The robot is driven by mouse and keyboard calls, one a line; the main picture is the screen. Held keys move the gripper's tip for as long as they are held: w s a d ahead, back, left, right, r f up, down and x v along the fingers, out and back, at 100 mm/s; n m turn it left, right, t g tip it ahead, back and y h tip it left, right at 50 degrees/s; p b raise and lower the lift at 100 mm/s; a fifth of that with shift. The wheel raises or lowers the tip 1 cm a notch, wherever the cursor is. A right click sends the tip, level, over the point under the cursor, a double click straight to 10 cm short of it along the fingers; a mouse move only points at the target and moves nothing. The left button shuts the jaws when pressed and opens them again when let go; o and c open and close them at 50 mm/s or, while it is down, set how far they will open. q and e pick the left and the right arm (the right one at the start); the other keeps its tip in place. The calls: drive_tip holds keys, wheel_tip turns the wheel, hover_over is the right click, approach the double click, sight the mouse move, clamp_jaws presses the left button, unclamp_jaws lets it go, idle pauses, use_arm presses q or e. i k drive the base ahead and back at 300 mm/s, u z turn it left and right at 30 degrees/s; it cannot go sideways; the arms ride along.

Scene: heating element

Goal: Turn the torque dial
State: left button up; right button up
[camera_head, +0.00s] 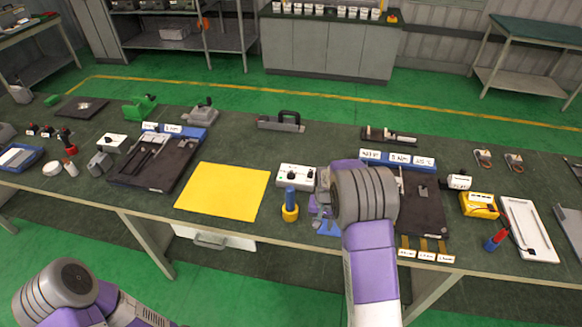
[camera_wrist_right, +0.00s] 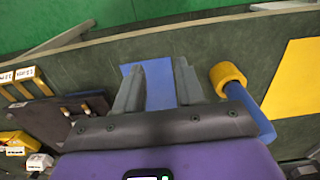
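A white box with dark knobs (camera_head: 297,177) stands behind the yellow sheet's right edge; I cannot tell whether one of these is the torque dial. An upright tool with a blue handle and yellow collar (camera_head: 290,210) stands on the bench left of my right gripper. In the right wrist view this tool (camera_wrist_right: 240,92) lies just right of the fingers. My right gripper (camera_wrist_right: 158,78) points down at the bench with its fingers apart. A blue piece (camera_wrist_right: 160,92) shows between them; contact is not visible. My right wrist hides part of the bench. My left gripper is out of frame.
A yellow sheet (camera_head: 223,190) lies left of the tool. A dark fixture plate (camera_head: 425,207) with blue labels behind it is right of my wrist. A yellow box (camera_head: 479,205) and white tray (camera_head: 528,230) lie farther right. The bench's front edge runs close below.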

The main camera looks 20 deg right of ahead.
sight(291, 176)
drive_tip(key=i, duration=1)
